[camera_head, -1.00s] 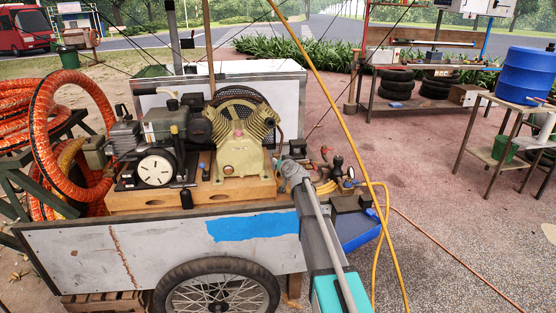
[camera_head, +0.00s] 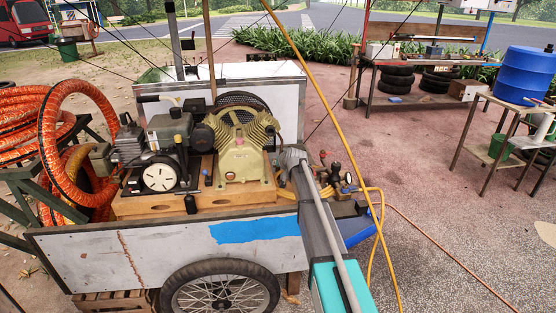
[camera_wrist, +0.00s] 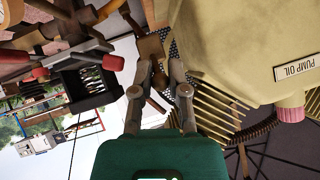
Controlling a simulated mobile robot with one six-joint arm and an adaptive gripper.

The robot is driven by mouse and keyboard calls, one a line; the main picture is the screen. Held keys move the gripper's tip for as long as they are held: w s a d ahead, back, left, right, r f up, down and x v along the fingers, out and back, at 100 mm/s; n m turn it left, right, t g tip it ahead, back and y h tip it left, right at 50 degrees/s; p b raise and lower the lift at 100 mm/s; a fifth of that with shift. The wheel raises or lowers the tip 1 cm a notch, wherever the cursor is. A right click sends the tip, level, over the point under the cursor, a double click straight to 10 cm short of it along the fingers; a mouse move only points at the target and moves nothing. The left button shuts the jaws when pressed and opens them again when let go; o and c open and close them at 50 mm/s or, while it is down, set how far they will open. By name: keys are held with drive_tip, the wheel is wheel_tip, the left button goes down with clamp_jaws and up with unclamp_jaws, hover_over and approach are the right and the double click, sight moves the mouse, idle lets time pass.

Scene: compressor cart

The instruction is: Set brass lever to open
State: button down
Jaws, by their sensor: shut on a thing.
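In the wrist view, my gripper (camera_wrist: 164,90) has its two grey fingers around a narrow brown, brass-like piece (camera_wrist: 151,47), which looks like the brass lever. Its lower end runs down between the fingertips, and a small gap shows lower between the fingers. Whether the lever stands at open or closed I cannot tell. In the head view, my gripper (camera_head: 291,160) is at the right end of the compressor's wooden base, beside the cream pump (camera_head: 241,152). My own wrist hides the fingers and the lever there.
The cream pump housing with its "PUMP OIL" label (camera_wrist: 296,68) is close on the right in the wrist view. Red-handled valves and gauges (camera_head: 338,172) stand just right of my gripper. A yellow hose (camera_head: 376,240) hangs beside my arm. The cart (camera_head: 180,250) is below.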

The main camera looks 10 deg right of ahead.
drive_tip(key=w+r+g+p, duration=0.1)
drive_tip(key=g+p, duration=0.2)
drive_tip(key=p, duration=0.1)
drive_tip(key=shift+w+r, duration=0.1)
drive_tip(key=shift+r, duration=0.1)
drive_tip(key=shift+w+m+g+p, duration=0.1)
drive_tip(key=shift+m+g+p, duration=0.2)
drive_tip(key=shift+g+p, duration=0.35)
drive_tip(key=c, duration=0.6)
unclamp_jaws()
drive_tip(key=shift+f, duration=0.2)
